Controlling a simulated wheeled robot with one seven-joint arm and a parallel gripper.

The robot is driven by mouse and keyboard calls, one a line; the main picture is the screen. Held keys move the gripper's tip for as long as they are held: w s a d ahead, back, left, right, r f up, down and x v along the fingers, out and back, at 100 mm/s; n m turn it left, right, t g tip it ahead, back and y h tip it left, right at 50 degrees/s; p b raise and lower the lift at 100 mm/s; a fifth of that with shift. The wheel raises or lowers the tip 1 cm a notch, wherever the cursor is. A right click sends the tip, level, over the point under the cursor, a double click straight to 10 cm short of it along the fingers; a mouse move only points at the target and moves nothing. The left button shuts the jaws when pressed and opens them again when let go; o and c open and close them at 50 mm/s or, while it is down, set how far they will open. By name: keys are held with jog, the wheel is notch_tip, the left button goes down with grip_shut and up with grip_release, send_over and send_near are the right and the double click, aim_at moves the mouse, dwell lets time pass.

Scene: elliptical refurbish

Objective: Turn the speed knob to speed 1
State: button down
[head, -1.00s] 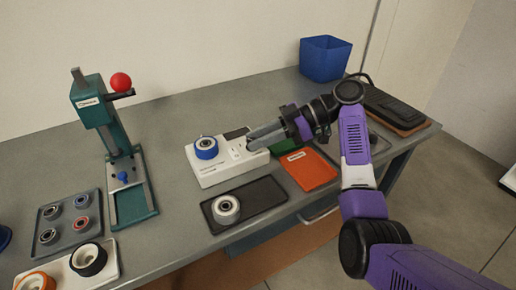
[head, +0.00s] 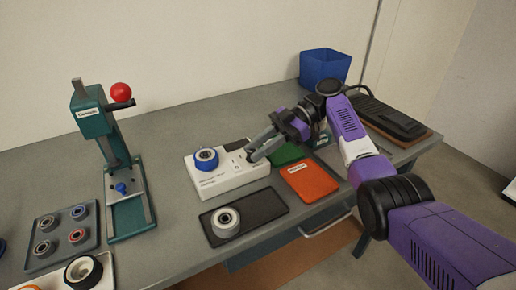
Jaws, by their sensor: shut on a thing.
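The white device (head: 222,183) stands on the workbench, with a blue-rimmed wheel (head: 206,159) on its left part. The speed knob is at its right end, small and mostly hidden by my gripper. I cannot read its setting or any speed marks. My gripper (head: 251,154) reaches in from the right, tilted down, with its grey fingertips at the right end of the device. It is shut on the knob there.
A black tray (head: 262,205) with a white wheel (head: 226,222) lies in front of the device. An orange tray (head: 309,180) and a green tray (head: 285,152) lie right of it. A teal press (head: 118,165) stands left. A blue bin (head: 324,68) and a dark pedal-like unit (head: 391,117) are at the back right.

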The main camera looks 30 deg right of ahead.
jog(key=shift+f, duration=0.1)
jog(key=c, duration=1.2)
grip_release()
jog(key=shift+a, duration=0.1)
jog(key=shift+b+v, duration=0.3)
jog(key=shift+v, duration=3.65)
